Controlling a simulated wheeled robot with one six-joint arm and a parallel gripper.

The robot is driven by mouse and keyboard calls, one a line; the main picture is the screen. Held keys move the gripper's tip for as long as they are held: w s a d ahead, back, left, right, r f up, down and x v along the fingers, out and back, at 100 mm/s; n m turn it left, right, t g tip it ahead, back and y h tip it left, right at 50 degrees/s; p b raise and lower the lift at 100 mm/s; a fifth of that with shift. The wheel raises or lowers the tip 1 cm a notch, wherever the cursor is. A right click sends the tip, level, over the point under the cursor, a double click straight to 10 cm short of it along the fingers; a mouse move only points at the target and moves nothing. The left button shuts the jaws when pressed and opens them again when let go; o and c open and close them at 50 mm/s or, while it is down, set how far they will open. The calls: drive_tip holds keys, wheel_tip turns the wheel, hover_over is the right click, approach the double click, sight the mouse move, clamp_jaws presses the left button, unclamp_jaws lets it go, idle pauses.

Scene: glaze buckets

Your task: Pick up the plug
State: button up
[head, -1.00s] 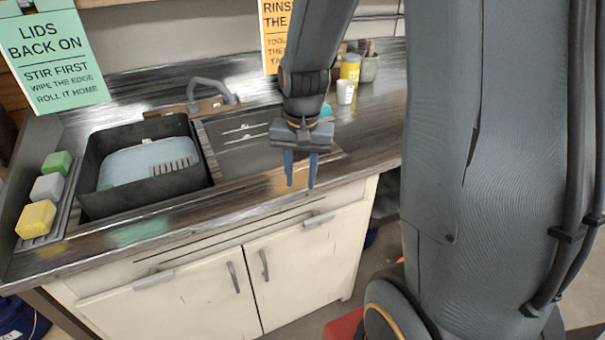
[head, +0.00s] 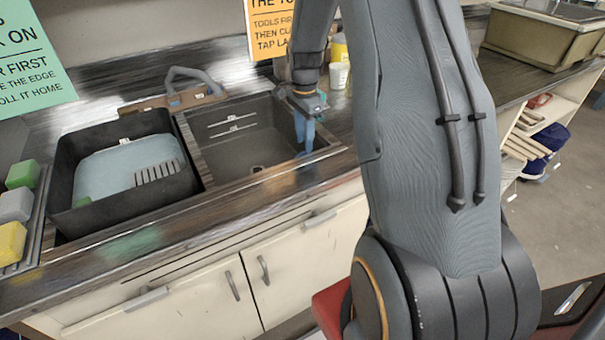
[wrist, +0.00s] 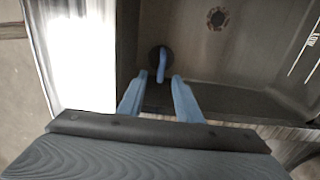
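The plug (wrist: 155,64) is a dark round disc with an upright blue tab in the wrist view. It appears to lie inside the bare sink basin (head: 232,150), near one wall. My gripper (wrist: 157,98) is open and empty, its two blue fingers apart. The plug shows beyond the fingertips, roughly between them; I see no contact. In the head view my gripper (head: 304,150) points down at the right end of this basin, and I cannot make out the plug there.
The drain hole (wrist: 217,18) is in the basin floor. A black tub (head: 72,172) with pale blue contents fills the left basin. The tap (head: 190,90) stands behind. Coloured blocks (head: 14,205) sit at far left, and a white cup (head: 339,75) at the back right.

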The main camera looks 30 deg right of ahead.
sight(303, 154)
drive_tip(key=shift+w+a+f+p, duration=0.1)
drive_tip(key=shift+f+p, duration=0.65)
drive_tip(key=shift+f, duration=0.95)
drive_tip(key=shift+w+f+p, duration=0.1)
drive_tip(key=shift+f+p, duration=0.65)
drive_tip(key=shift+f, duration=0.9)
clamp_jaws()
